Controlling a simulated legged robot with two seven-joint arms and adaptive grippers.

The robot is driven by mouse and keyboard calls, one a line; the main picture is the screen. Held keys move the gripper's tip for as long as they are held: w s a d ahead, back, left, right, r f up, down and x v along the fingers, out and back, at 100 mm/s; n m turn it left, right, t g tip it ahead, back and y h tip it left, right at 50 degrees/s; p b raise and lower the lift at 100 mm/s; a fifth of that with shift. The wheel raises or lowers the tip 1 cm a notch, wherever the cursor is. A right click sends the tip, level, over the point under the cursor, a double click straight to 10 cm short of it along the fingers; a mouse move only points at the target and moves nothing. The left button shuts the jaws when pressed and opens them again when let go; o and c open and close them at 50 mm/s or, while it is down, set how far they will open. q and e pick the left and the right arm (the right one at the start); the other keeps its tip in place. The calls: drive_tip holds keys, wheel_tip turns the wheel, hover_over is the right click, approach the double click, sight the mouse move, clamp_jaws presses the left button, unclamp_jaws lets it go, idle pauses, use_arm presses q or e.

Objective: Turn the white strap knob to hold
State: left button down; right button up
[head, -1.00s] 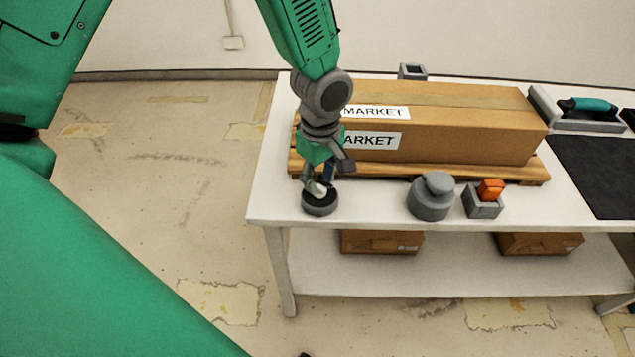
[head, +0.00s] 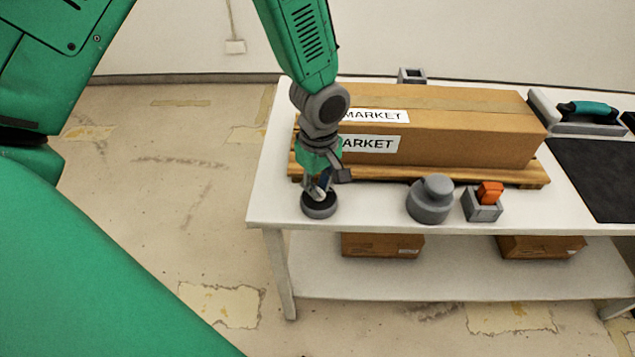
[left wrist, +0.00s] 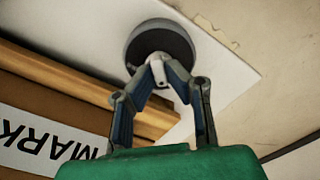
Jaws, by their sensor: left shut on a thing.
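The white strap knob (left wrist: 155,60) sits on a round dark grey base at the table's front left corner. Its base (head: 319,208) shows below my gripper in the head view. My left gripper (head: 319,190) points down over it, with its fingers shut on the knob. In the left wrist view, the fingertips of my left gripper (left wrist: 158,70) meet at the knob and cover most of it. Which way the knob points is hard to tell. My right gripper is not in view.
A long cardboard box (head: 450,140) lies on a wooden pallet (head: 480,176) close behind my gripper. A grey round knob (head: 431,200) and an orange switch (head: 489,193) stand to the right. A black mat (head: 600,175) lies farther right. The table edge is close in front.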

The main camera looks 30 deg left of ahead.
use_arm(q)
drive_tip(key=m+p, duration=0.2)
drive_tip(key=m, duration=0.1)
drive_tip(key=shift+d+r+p, duration=0.15)
drive_tip(key=shift+p, duration=0.25)
drive_tip(key=m+p, duration=0.2)
drive_tip(key=m, duration=0.3)
drive_tip(key=shift+p, duration=0.35)
drive_tip(key=m+p, duration=0.2)
drive_tip(key=m, duration=0.2)
drive_tip(key=shift+m, duration=0.3)
drive_tip(key=m+p, duration=0.1)
drive_tip(key=m, duration=0.3)
drive_tip(key=shift+m+p, duration=0.3)
drive_tip(key=shift+m, duration=0.1)
drive_tip(key=shift+w+m, duration=0.1)
drive_tip(key=shift+m, duration=0.2)
drive_tip(key=c, duration=1.6)
unclamp_jaws()
drive_tip(key=shift+c, duration=0.2)
drive_tip(key=shift+o, duration=0.2)
